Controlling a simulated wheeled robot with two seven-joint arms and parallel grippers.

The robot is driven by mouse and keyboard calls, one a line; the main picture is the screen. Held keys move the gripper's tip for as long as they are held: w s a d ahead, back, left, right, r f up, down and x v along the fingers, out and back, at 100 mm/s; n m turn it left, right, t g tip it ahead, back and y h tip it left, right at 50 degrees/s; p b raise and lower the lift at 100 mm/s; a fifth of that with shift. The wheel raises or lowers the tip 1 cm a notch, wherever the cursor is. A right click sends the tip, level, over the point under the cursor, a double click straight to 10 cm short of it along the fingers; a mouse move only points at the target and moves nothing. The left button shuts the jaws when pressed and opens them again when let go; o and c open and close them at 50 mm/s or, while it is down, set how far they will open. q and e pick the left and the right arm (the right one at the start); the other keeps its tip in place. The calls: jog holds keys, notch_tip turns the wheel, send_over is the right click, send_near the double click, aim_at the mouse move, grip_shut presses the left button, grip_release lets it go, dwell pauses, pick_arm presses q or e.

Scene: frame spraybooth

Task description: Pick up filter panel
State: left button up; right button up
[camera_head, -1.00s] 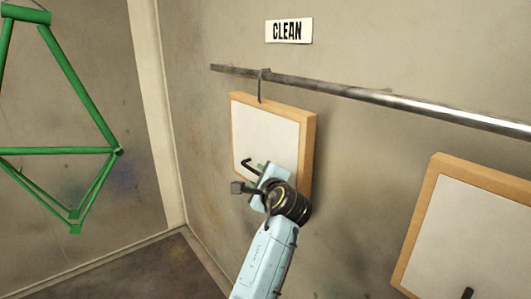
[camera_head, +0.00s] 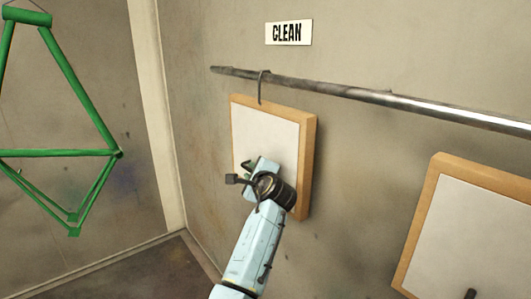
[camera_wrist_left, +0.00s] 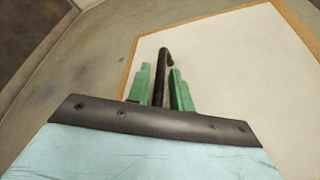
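A filter panel (camera_head: 265,125), white with a light wooden frame, hangs by a hook from the metal rail under the CLEAN sign. It also fills much of the left wrist view (camera_wrist_left: 235,75). My left gripper (camera_head: 248,167) is in front of the panel's lower part. In the left wrist view its green fingers stand on either side of the panel's black handle (camera_wrist_left: 162,70), with narrow gaps, so it looks open around the handle. The handle is hidden by the gripper in the head view. My right gripper is not in view.
A metal rail (camera_head: 350,90) runs along the wall. A second framed panel (camera_head: 465,235) with a dark handle (camera_head: 470,294) is at the lower right. A green bicycle frame (camera_head: 75,80) hangs at the left. Wall space between the panels is clear.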

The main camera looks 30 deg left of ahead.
pick_arm(q)
grip_shut()
jog(key=shift+r, duration=0.1)
jog(key=shift+r, duration=0.1)
